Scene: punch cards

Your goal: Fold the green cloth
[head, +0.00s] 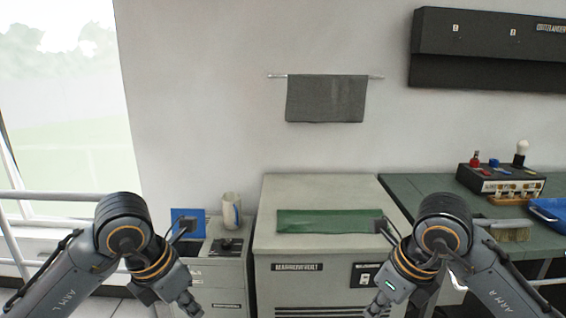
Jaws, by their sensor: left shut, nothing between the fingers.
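The green cloth (325,221) lies flat as a long, narrow strip on top of the pale grey cabinet (320,187). I cannot tell whether it is in one layer or folded. My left gripper (187,226) is shut and empty, left of the cabinet and apart from the cloth, in front of a blue panel. My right gripper (382,226) is at the right end of the cloth and covers a little of that end. Its fingers are too small and dark to tell whether they are open or touching the cloth.
A blue panel (181,214) and a pale mug (231,208) stand on the lower left cabinet. A dark green bench (425,190) at right bears a control box (500,182), a brush (513,233) and a blue tray (552,208). A grey towel (325,99) hangs on the wall.

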